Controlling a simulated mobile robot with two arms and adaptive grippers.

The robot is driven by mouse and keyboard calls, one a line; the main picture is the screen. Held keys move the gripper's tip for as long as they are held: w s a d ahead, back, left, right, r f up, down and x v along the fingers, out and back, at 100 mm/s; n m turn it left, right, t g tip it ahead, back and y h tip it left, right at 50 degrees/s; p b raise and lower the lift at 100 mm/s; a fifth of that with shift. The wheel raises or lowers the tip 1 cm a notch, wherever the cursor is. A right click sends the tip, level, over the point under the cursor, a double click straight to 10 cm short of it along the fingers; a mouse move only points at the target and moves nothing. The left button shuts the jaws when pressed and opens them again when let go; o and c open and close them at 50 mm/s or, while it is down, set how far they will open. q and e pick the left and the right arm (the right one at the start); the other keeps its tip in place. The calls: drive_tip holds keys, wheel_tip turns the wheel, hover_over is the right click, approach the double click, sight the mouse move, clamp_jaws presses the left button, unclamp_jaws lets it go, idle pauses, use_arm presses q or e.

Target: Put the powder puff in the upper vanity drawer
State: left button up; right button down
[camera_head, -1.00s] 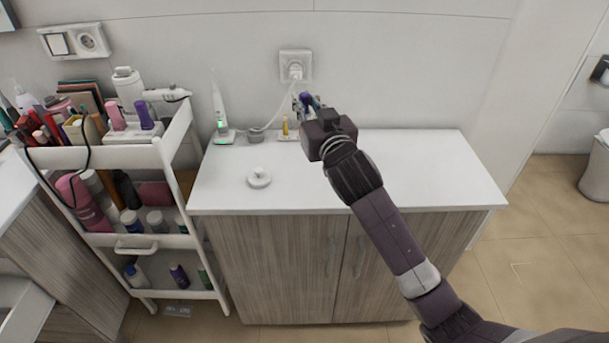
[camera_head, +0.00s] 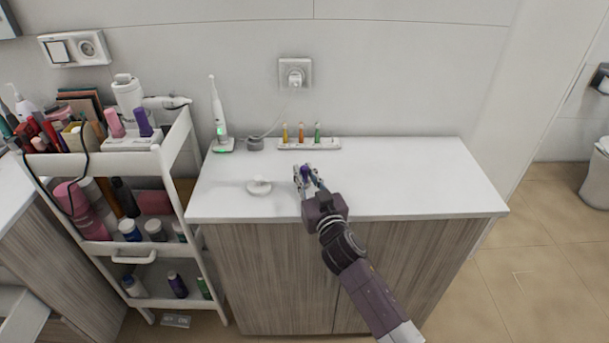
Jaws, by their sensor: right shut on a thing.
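A small white round piece with a knob on top (camera_head: 259,186), which may be the powder puff, lies on the white counter (camera_head: 410,180). My right gripper (camera_head: 307,176) is over the counter's front part, just right of this white piece and apart from it. It is shut on a small purple thing (camera_head: 306,171), mostly hidden between the fingers, so I cannot tell what it is. My left gripper is not in view. A wood-fronted unit (camera_head: 75,270) stands at far left, with a pale, open-looking part (camera_head: 20,312) at the picture edge; I cannot tell whether it is the vanity drawer.
A white rack (camera_head: 309,144) with yellow, orange and green sticks stands at the counter's back. An electric toothbrush (camera_head: 219,118) stands left of it. A white cart (camera_head: 178,160) full of bottles stands left of the counter. The counter's right side is clear.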

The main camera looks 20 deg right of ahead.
drive_tip(key=shift+f, duration=0.25)
drive_tip(key=shift+f, duration=0.15)
drive_tip(key=c, duration=1.8)
unclamp_jaws()
drive_tip(key=shift+c, duration=0.2)
